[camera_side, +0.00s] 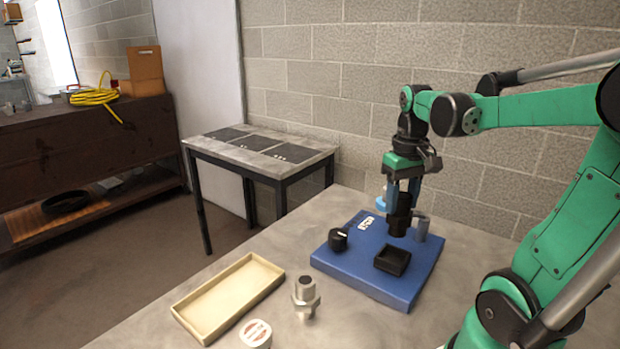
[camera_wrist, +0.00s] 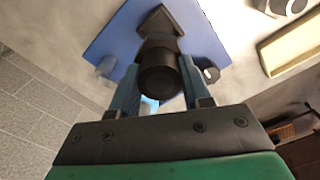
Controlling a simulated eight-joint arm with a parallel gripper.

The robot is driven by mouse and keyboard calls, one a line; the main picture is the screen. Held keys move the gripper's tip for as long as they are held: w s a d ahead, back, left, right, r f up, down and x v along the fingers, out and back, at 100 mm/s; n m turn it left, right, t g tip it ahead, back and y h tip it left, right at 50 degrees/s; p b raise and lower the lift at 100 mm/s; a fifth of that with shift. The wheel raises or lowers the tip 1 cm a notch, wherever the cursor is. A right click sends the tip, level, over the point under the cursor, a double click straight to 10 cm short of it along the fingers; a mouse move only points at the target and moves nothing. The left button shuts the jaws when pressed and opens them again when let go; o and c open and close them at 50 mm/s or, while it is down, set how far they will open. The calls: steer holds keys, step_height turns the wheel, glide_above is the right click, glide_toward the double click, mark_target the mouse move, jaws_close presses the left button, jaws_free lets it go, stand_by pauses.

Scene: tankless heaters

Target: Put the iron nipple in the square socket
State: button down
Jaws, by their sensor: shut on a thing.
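The iron nipple (camera_side: 399,222) is a dark, upright cylinder. My gripper (camera_side: 402,200) is shut on it, with a blue finger on each side, and holds it over the blue board (camera_side: 330,265). The square socket (camera_side: 392,261) is a black, open-topped box on the board, in front of the nipple in the side view. In the wrist view, the nipple (camera_wrist: 158,70) sits between the fingers of my gripper (camera_wrist: 160,78), and the square socket (camera_wrist: 160,22) shows partly behind it. The nipple looks apart from the socket; its exact height is hard to tell.
The board also bears a black knob (camera_side: 338,239), a grey cylinder (camera_side: 421,229) and a white-marked piece (camera_side: 366,223). A light blue part (camera_side: 381,201) shows beside my gripper. A shallow tray (camera_side: 188,316), a metal fitting (camera_side: 305,297) and a round tin (camera_side: 256,334) stand in front.

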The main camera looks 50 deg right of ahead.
mark_target(397, 230)
steer(key=shift+f, duration=2.75)
steer(key=shift+f, duration=0.6)
steer(key=shift+c, duration=1.6)
jaws_free()
steer(key=shift+a+r, duration=0.1)
steer(key=shift+r, duration=2.6)
steer(key=w+a+n+t, duration=0.2)
steer(key=a, duration=0.3)
steer(key=w+a+n+t, duration=0.2)
steer(key=a, duration=0.4)
steer(key=w+a+n+t, duration=0.2)
steer(key=a+t, duration=0.1)
steer(key=a, duration=0.3)
steer(key=shift+w, duration=0.3)
